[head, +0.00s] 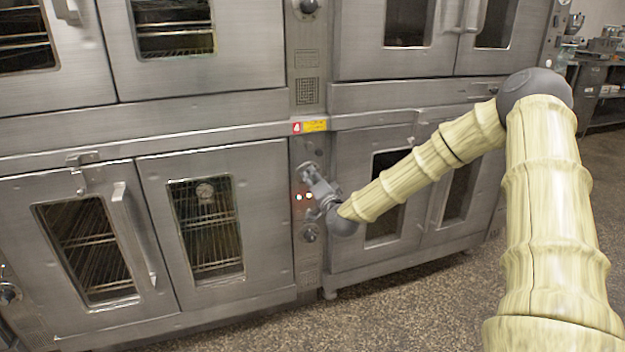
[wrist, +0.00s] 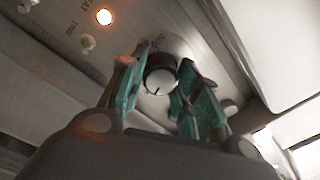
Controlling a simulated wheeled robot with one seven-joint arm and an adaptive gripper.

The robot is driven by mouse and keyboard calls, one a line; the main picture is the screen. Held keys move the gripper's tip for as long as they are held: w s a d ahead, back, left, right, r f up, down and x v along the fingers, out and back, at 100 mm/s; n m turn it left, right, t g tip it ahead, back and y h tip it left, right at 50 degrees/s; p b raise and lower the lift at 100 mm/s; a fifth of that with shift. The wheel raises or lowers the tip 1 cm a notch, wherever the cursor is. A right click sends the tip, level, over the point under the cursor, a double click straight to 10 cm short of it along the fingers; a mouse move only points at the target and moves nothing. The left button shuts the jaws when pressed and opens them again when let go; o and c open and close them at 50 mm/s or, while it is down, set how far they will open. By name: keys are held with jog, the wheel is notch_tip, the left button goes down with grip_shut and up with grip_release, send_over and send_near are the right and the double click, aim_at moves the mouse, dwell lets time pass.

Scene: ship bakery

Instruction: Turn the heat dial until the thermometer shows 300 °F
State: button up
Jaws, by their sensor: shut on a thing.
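In the head view my gripper (head: 314,182) is at the narrow panel between the lower ovens and hides the dial there. The thermometer (head: 205,191) is a small round gauge behind the right-hand window of the lower left oven. Its reading is too small to make out.
Another knob (head: 311,233) sits below my gripper on the panel. A glowing indicator light (wrist: 104,17) is beside the dial. Oven door handles (head: 133,232) stick out at the left. The speckled floor (head: 400,315) in front is clear.

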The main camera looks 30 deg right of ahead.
jog(key=m+b, duration=0.1)
jog(key=m, duration=0.5)
jog(key=shift+f, duration=0.1)
dwell(0.4)
jog(key=o, duration=1.1)
jog(key=shift+c, duration=0.2)
jog(key=shift+s, duration=0.15)
jog(key=v, duration=1.1)
jog(key=shift+s+a, duration=0.15)
jog(key=shift+s, duration=0.25)
